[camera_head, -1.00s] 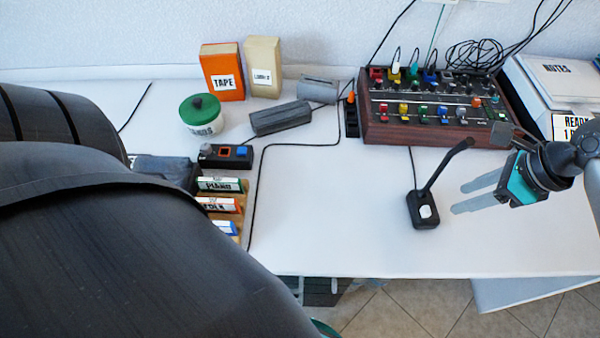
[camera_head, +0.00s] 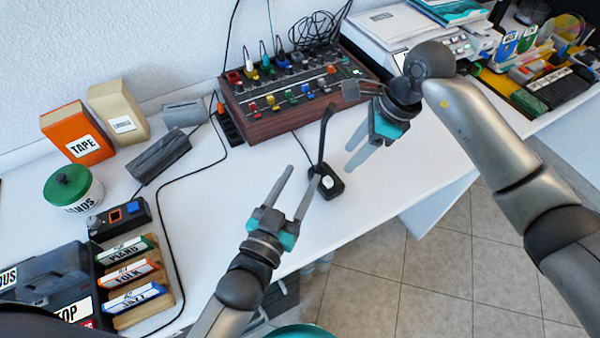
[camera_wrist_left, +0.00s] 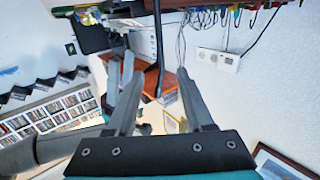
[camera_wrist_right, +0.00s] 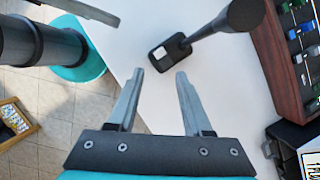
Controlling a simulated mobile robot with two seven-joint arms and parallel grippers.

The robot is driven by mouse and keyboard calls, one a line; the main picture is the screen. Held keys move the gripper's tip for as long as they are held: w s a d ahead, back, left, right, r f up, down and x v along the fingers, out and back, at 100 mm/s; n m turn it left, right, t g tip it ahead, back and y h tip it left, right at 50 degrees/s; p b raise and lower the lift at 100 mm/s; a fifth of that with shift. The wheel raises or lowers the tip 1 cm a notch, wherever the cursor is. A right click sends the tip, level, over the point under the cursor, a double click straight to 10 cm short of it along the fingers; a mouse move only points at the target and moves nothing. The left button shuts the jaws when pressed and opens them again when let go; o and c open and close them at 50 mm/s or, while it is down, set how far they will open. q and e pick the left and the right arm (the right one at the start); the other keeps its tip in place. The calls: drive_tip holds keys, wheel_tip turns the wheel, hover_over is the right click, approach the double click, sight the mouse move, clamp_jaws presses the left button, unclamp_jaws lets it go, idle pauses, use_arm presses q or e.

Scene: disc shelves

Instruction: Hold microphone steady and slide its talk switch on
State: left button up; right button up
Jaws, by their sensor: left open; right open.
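The black desk microphone (camera_head: 332,187) stands on the white table, with a square base, a white patch on its top and an upright gooseneck. My left gripper (camera_head: 303,172) is open beside the base on its left, its fingers pointing toward it. In the left wrist view a dark stalk, seemingly the gooseneck, passes between the open fingers (camera_wrist_left: 155,64); I cannot tell its depth. My right gripper (camera_head: 352,156) is open to the right of the microphone. In the right wrist view the base (camera_wrist_right: 176,45) lies just beyond the open fingertips (camera_wrist_right: 159,75), and nothing is held.
The mixer (camera_head: 260,125) with coloured knobs stands behind the microphone, whose cable runs toward it. Labelled cartridges (camera_head: 130,272), a green-lidded jar (camera_head: 85,205) and an orange box (camera_head: 76,134) are at the left. The table's front edge is close to the microphone.

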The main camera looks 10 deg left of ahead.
use_arm(q)
drive_tip(key=x, duration=1.5)
drive_tip(key=shift+w, duration=0.2)
drive_tip(key=shift+c, duration=0.3)
clamp_jaws()
idle(0.8)
